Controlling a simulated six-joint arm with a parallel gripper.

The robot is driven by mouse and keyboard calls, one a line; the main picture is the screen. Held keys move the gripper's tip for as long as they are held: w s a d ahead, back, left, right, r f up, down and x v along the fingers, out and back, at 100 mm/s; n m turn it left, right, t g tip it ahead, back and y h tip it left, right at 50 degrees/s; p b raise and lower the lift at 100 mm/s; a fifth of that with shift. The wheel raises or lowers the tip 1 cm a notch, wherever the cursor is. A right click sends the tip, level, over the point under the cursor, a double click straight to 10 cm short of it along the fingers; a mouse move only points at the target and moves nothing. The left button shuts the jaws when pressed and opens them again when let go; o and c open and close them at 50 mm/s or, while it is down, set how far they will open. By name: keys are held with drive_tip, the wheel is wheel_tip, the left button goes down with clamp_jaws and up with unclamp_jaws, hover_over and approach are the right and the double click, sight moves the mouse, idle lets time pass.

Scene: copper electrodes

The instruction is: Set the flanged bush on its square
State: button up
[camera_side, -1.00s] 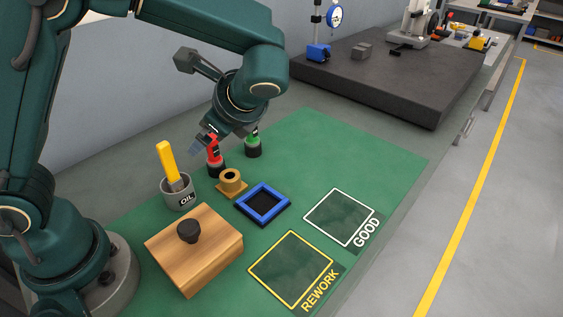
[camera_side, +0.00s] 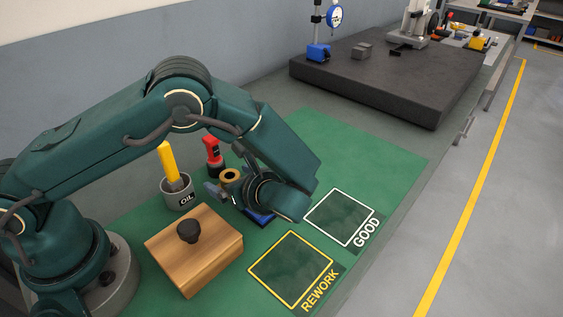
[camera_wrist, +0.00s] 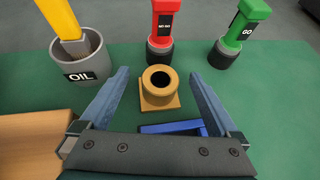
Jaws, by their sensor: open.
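The flanged bush (camera_wrist: 160,87) is a brass-coloured cylinder on a square flange, standing upright on the green mat. In the side view its top (camera_side: 230,176) shows, partly hidden behind my wrist. The white GOOD square (camera_side: 342,215) and the yellow REWORK square (camera_side: 291,271) on the mat are both empty. A blue square frame (camera_wrist: 172,128) lies close to the bush, mostly hidden by my gripper.
A grey OIL pot (camera_side: 177,193) holding a yellow-handled tool, a red gauge (camera_wrist: 164,28) and a green GO gauge (camera_wrist: 240,30) stand behind the bush. A wooden block with a black knob (camera_side: 195,255) lies at the front left. A dark surface plate (camera_side: 390,75) is at the back.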

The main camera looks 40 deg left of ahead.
drive_tip(key=shift+a+f, duration=0.15)
drive_tip(key=shift+a, duration=0.1)
drive_tip(key=shift+c, duration=0.4)
clamp_jaws()
